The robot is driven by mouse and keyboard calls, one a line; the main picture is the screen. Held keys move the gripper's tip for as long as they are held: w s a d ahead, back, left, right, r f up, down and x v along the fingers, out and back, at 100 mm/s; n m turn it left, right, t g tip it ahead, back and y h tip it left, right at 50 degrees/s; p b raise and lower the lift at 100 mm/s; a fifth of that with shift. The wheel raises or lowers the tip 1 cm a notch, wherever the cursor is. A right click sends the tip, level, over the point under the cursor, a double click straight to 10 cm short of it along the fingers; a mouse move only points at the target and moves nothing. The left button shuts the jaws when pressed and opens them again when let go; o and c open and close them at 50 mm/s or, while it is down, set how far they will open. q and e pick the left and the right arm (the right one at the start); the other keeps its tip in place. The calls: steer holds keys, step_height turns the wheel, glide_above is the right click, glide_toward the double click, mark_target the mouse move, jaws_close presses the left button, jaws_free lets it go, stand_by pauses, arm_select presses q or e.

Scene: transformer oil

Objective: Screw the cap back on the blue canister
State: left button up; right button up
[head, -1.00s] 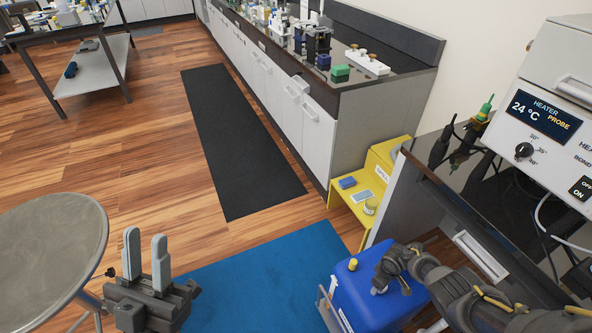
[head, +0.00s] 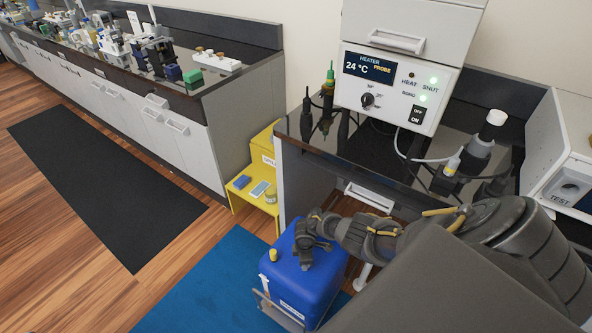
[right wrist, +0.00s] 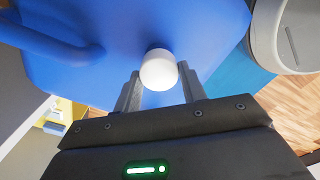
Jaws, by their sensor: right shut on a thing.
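The blue canister (head: 318,288) stands on the floor beside the bench, in a low metal frame. My right gripper (head: 306,264) reaches down over its top from the right. In the right wrist view my right gripper (right wrist: 159,82) is shut on a round white cap (right wrist: 158,69), held between its fingertips against the blue canister top (right wrist: 125,25). I cannot tell whether the cap is seated on the canister's neck, which is hidden. The head view hides the white cap. My left gripper is out of view.
A yellow step (head: 264,190) holding small items stands behind the canister. The dark bench (head: 330,160) with the heater unit (head: 400,85) is close behind my right arm. A blue mat (head: 215,285) gives clear floor to the left.

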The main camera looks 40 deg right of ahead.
steer(key=shift+w+r, duration=0.1)
steer(key=shift+c, duration=0.8)
steer(key=shift+r+m+p, duration=0.1)
steer(key=shift+m+p, duration=0.25)
steer(key=shift+m, duration=0.45)
steer(key=m, duration=0.3)
steer(key=shift+m+p, duration=0.3)
steer(key=shift+p, duration=0.1)
steer(key=m, duration=0.6)
steer(key=shift+d+p, duration=0.1)
steer(key=shift+p, duration=0.3)
steer(key=o, duration=0.8)
steer(key=shift+d+f+m, duration=0.15)
steer(key=shift+f+m, duration=0.05)
steer(key=shift+m, duration=0.4)
steer(key=o, duration=0.4)
steer(key=shift+o, duration=0.2)
